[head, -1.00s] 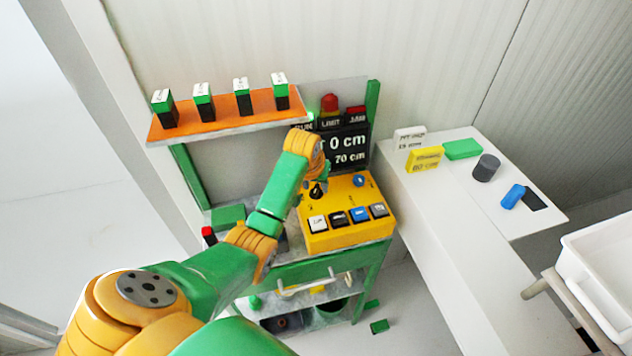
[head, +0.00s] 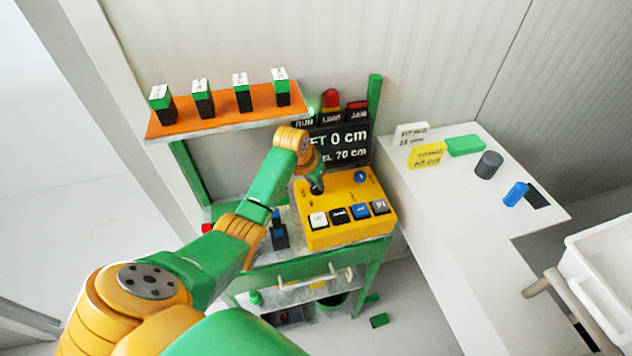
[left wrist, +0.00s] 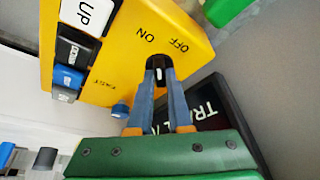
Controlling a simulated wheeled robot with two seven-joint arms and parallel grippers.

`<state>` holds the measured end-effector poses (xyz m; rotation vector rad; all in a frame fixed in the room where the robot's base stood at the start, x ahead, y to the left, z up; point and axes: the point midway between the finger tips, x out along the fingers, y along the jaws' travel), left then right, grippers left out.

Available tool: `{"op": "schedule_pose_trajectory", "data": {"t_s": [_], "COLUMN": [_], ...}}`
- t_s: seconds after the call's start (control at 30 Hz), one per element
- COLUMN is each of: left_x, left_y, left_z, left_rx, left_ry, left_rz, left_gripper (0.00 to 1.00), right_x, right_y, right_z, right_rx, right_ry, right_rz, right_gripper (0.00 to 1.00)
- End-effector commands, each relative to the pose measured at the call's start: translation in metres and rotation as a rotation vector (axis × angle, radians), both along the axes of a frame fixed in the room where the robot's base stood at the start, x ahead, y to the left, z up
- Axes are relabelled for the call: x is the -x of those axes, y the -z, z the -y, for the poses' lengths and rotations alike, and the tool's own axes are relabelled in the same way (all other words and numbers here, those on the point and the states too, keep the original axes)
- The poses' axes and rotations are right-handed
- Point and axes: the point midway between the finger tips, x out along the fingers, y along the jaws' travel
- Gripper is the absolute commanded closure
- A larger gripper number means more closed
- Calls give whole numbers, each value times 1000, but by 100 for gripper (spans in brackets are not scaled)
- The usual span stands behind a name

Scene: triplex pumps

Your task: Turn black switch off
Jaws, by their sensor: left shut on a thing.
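The black switch (left wrist: 157,64) stands on the yellow control box (left wrist: 200,55), beside the printed words ON and OFF. In the left wrist view my left gripper (left wrist: 158,72) has its two blue-grey fingers closed on the switch from both sides. The fingers partly hide the switch, so I cannot tell which word it points to. In the head view my left gripper (head: 316,186) reaches down to the back left of the yellow box (head: 345,233). My right gripper is not in view.
Several push buttons (head: 349,213) line the box's front, and a blue knob (head: 361,176) is at its back right. A display (head: 343,144) reading 0 cm stands behind. An orange shelf (head: 215,124) overhangs the left. A white table (head: 470,220) is at right.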

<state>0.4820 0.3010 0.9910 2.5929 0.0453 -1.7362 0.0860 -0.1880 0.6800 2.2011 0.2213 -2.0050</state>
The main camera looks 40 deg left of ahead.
Motion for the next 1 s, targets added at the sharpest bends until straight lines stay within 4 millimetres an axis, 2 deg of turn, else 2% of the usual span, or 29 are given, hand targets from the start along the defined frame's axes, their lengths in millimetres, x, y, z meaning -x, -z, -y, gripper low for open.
{"op": "schedule_pose_trajectory", "data": {"t_s": [0.13, 0.37, 0.4, 0.5, 0.83, 0.93, 1.0], "left_x": [-1, -1, -1, -1, 0, -1, -1], "left_y": [-1, -1, -1, -1, 0, 0, 0], "left_z": [-1, -1, -1, -1, 0, 3, 4], "left_rx": [-3, -2, -2, -1, 0, 2, 3], "left_ry": [93, 96, 96, 95, 62, -71, -227], "left_rz": [3, 5, 5, 4, 2, 2, 2], "left_gripper": [100, 100, 75, 52, 52, 52, 52], "right_x": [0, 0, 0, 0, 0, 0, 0], "right_y": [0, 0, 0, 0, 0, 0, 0], "right_z": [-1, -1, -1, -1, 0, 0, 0], "right_rx": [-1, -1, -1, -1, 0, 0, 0], "right_ry": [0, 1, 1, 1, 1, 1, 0], "right_rz": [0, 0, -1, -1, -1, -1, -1], "right_gripper": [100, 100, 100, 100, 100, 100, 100]}}
